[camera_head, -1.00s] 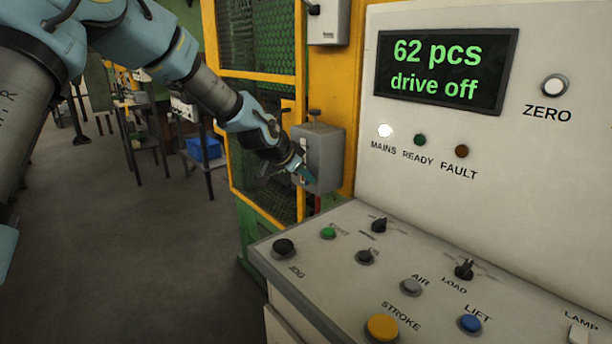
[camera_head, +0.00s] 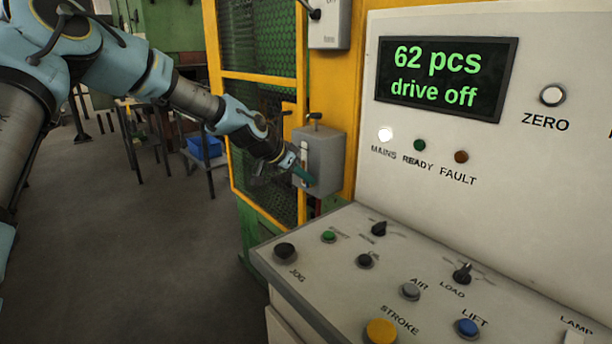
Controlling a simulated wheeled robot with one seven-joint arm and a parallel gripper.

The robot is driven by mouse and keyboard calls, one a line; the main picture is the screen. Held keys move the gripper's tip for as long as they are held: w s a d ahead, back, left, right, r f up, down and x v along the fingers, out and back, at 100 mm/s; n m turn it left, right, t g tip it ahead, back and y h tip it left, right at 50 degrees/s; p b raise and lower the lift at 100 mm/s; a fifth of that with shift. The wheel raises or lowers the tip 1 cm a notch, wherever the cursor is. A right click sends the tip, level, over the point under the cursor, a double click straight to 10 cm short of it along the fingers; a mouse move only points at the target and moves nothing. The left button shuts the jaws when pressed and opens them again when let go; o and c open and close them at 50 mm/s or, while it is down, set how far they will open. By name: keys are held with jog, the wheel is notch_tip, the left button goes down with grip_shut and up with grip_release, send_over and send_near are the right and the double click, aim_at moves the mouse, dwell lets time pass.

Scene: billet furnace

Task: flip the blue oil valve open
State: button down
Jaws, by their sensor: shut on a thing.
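My gripper (camera_head: 297,168) is at the front face of a grey box (camera_head: 325,158) on the yellow post of the machine. It is shut on a small blue-green piece (camera_head: 304,176) at the front of this box. The piece is small and mostly hidden by the gripper, so I cannot tell whether it is the blue oil valve's lever or how it is turned. No other blue valve shows clearly. A dark lever or knob (camera_head: 314,117) stands on top of the box.
The control console (camera_head: 330,285) with several buttons fills the lower right. Its display (camera_head: 445,78) reads "62 pcs, drive off". A green mesh guard (camera_head: 257,110) in a yellow frame is behind my arm. A blue bin (camera_head: 205,147) and open floor are at left.

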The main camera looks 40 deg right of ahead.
jog(key=c, duration=0.9)
grip_release()
jog(key=b+v, duration=0.3)
jog(key=v, duration=0.7)
jog(key=shift+a+r, duration=0.25)
jog(key=shift+a, duration=0.05)
